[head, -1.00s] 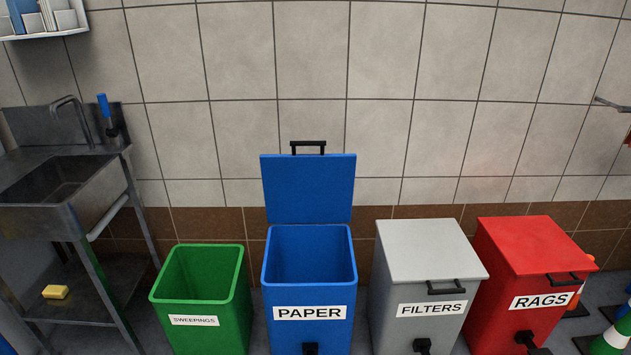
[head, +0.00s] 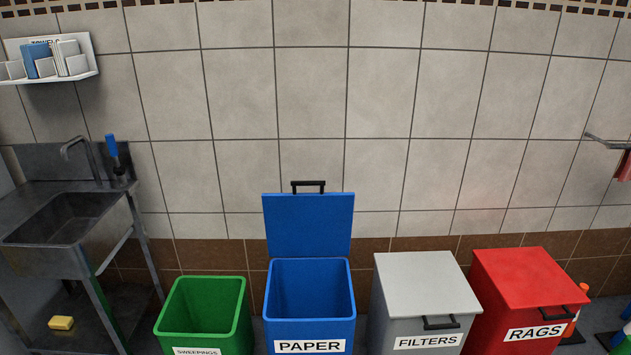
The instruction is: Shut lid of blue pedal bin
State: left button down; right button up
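The blue bin (head: 309,327), labelled PAPER, stands in the lower middle of the head view. Its blue lid (head: 308,226) stands upright at the back of the bin, so the bin is open and looks empty inside. A black handle (head: 308,186) sits on the lid's top edge. The bin's pedal is below the picture edge. Neither of my grippers shows in the head view.
An open green bin (head: 203,318) stands left of the blue bin. A grey bin (head: 427,291) and a red bin (head: 529,289), both with lids shut, stand to the right. A metal sink (head: 62,221) is at far left. A tiled wall is behind.

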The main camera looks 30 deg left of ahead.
aim_at(304, 223)
jog(key=j+z, duration=0.2)
jog(key=j, duration=0.4)
jog(key=j+z, duration=0.15)
jog(key=j, duration=0.45)
jog(key=j+z, duration=0.2)
jog(key=j, duration=0.4)
jog(key=j+z, duration=0.2)
jog(key=j, duration=0.4)
jog(key=k+j+z, duration=0.2)
jog(key=j, duration=0.35)
